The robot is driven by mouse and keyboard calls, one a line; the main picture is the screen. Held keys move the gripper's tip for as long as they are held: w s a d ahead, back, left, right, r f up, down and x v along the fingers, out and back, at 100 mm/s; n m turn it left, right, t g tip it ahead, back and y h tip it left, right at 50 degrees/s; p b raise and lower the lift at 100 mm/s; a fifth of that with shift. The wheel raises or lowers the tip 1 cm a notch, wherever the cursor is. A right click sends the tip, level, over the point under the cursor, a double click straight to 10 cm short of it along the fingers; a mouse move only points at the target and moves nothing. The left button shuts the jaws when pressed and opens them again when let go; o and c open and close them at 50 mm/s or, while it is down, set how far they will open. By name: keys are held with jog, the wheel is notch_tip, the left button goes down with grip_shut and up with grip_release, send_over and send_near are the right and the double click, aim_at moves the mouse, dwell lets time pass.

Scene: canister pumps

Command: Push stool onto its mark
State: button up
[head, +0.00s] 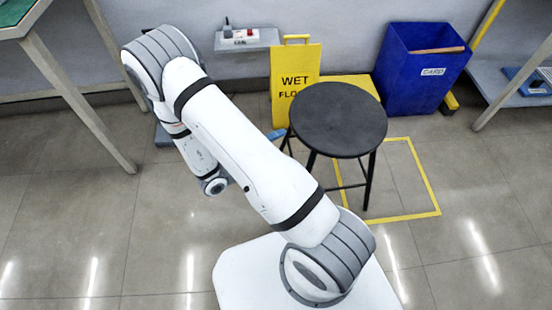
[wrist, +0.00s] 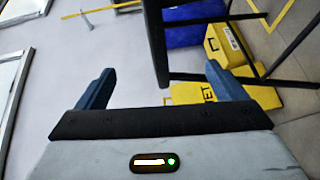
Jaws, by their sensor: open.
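The stool (head: 338,120) has a round black seat and dark legs. It stands upright at the left part of its mark, a yellow square outline (head: 430,185) on the floor. The seat hides the mark's far left corner, and the right part of the square is bare. My gripper (wrist: 160,68) is open, with its blue fingers spread wide. In the wrist view a dark stool leg (wrist: 155,40) rises between the fingers; I cannot tell whether it touches them. In the head view my arm mostly hides the gripper, with a blue fingertip showing left of the stool.
A yellow wet floor sign (head: 296,65) stands behind the stool. A blue card bin (head: 420,75) is at the back right. A wall shelf (head: 247,42) holds small items. A table (head: 75,95) stands at the left. The floor right of the mark is clear.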

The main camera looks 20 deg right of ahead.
aim_at(299, 138)
jog(key=shift+h, duration=0.5)
jog(key=x, duration=0.2)
jog(key=s+b+x, duration=0.1)
jog(key=x, duration=0.4)
jog(key=shift+s+d+f+b, duration=0.1)
jog(key=shift+d+b, duration=0.2)
jog(key=shift+d, duration=0.25)
jog(key=shift+x, duration=0.95)
jog(key=shift+f, duration=0.1)
grip_shut()
jog(key=shift+s+d+p, duration=0.25)
jog(key=shift+d, duration=0.55)
jog(key=shift+s+d+p, duration=0.2)
jog(key=shift+s+d, duration=0.05)
jog(key=shift+d, duration=0.55)
jog(key=shift+s+d+p, duration=0.25)
jog(key=shift+d, duration=0.55)
